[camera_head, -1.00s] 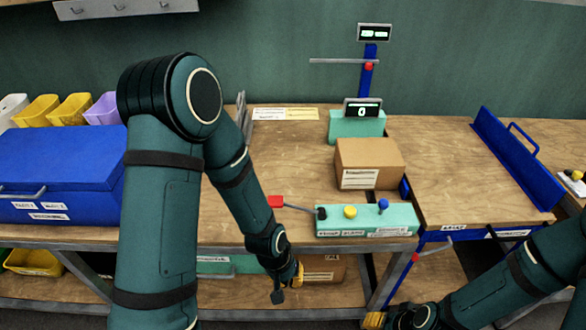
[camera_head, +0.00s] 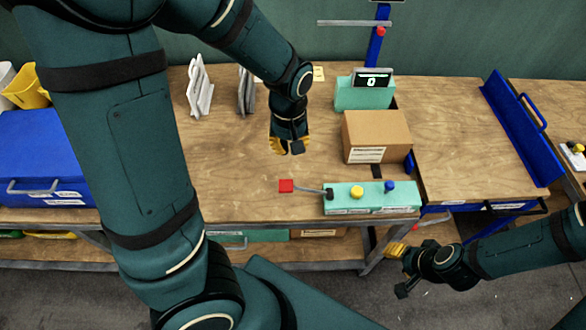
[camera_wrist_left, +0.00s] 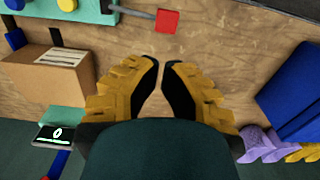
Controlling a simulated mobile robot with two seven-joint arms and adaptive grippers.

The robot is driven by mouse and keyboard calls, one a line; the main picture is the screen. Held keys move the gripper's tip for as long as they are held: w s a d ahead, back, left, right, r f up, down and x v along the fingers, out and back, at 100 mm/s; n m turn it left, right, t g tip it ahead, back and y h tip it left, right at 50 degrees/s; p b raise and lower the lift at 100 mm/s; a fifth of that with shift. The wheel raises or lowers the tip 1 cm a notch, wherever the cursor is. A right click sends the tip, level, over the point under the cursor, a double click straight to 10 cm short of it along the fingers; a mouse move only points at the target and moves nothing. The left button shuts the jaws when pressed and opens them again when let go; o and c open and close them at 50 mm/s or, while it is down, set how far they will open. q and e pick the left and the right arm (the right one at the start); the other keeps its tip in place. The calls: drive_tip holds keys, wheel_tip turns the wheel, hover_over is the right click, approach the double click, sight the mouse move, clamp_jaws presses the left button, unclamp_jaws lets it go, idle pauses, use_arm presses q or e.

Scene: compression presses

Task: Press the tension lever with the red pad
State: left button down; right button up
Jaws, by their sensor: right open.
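The tension lever (camera_head: 308,190) is a thin grey rod reaching left from the teal control box (camera_head: 372,199), with a square red pad (camera_head: 286,186) at its end. The pad also shows at the top of the left wrist view (camera_wrist_left: 167,20). My left gripper (camera_head: 289,153) is above the table, behind the pad and apart from it. Its yellow fingers (camera_wrist_left: 161,64) nearly meet at the tips, with nothing between them. My right gripper (camera_head: 396,274) is low in front of the table edge, empty and away from the lever.
A yellow button (camera_head: 356,192) and a blue knob (camera_head: 390,187) sit on the control box. A cardboard box (camera_head: 376,132) stands behind it, and a teal display unit (camera_head: 364,91) further back. A blue case (camera_head: 38,170) is at left. The wood left of the pad is clear.

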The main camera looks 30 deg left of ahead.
sight(290, 182)
use_arm(q)
drive_tip(key=shift+f, duration=0.1)
wheel_tip(290, 182, down, 14)
drive_tip(key=b, duration=0.3)
drive_tip(key=shift+b, duration=0.3)
use_arm(e)
wheel_tip(290, 182, down, 4)
drive_tip(key=shift+a, duration=0.1)
